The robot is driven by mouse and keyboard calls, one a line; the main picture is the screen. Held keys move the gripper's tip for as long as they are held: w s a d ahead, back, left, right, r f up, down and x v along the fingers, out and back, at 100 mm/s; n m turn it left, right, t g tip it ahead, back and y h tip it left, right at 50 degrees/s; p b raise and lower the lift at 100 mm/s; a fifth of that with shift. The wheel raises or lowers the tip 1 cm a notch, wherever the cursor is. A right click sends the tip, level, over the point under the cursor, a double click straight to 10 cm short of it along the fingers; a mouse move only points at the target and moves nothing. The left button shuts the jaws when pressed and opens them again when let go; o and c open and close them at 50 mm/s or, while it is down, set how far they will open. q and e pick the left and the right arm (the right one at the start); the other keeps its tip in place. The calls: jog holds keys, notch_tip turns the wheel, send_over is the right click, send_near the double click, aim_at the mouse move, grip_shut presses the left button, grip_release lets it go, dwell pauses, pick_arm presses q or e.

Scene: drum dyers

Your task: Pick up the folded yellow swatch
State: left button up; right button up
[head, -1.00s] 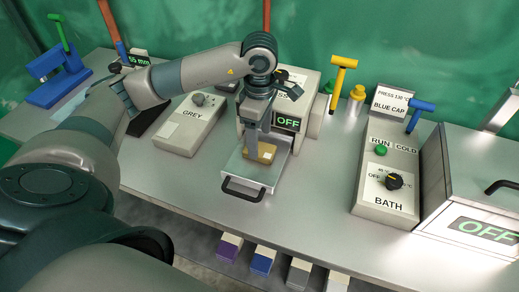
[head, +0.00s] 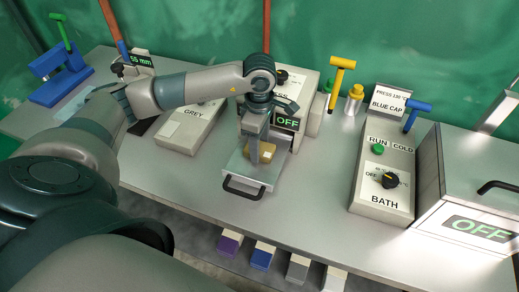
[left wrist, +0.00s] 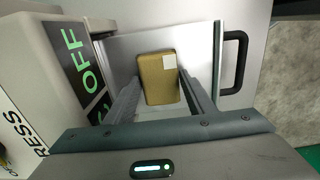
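The folded yellow swatch (head: 265,153), a flat ochre block with a small white label, lies in the pulled-out metal tray (head: 238,172) of the press. It also shows in the left wrist view (left wrist: 158,82). My left gripper (head: 257,155) points down over the tray. In the left wrist view its two fingers (left wrist: 160,80) stand apart, one on each side of the swatch. They look open, with their tips close to its edges; contact is hard to tell. One finger hides part of the swatch in the head view. My right gripper is not in view.
The press (head: 310,100), reading OFF, stands just behind the tray. The tray's black handle (head: 243,190) faces the front. A GREY box (head: 187,128) is to the left. The BATH unit (head: 383,175) stands right, with bare tabletop (head: 315,185) between.

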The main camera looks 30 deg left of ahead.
pick_arm(q)
jog(key=c, duration=0.5)
jog(key=shift+r, duration=0.15)
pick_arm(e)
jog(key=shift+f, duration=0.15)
